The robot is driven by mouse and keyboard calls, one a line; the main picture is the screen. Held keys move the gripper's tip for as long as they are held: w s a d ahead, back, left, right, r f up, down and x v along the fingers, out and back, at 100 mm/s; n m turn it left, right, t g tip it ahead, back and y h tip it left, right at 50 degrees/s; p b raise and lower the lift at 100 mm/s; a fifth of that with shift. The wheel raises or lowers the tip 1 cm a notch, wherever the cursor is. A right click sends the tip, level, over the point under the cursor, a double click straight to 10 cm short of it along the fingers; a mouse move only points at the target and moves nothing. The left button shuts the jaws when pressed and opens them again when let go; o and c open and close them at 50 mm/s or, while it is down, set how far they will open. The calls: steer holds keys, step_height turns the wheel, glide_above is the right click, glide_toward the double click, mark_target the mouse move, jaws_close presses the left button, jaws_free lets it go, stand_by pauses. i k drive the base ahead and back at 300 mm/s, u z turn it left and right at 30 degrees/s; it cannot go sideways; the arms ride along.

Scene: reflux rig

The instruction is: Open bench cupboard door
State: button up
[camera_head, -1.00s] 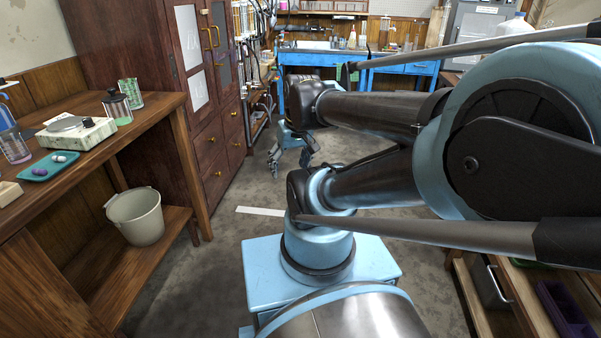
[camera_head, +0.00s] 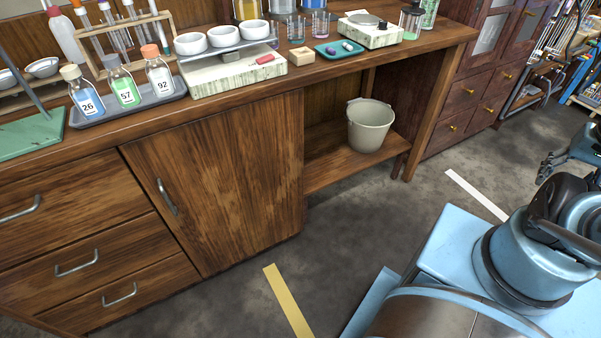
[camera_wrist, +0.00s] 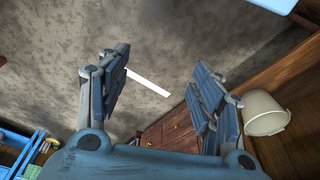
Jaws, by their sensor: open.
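The bench cupboard door (camera_head: 216,177) is a brown wooden panel in the bench front, left of the open shelf bay, and it is shut. Its grey metal handle (camera_head: 167,197) is upright near the door's left edge. My gripper (camera_wrist: 155,92) is open and empty in the wrist view, with its two blue fingers wide apart above the grey floor. In the head view only part of my gripper shows at the right edge, well away from the door. The cupboard door and handle do not show in the wrist view.
A pale bucket (camera_head: 370,125) stands on the low shelf right of the door; it also shows in the wrist view (camera_wrist: 266,113). Drawers (camera_head: 75,250) lie left of the door. Bottles and bowls crowd the bench top. The floor (camera_head: 345,225) before the door is clear.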

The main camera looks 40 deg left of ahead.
mark_target(228, 185)
steer(key=u, duration=5.1)
steer(key=k, duration=0.6)
steer(key=z, duration=0.1)
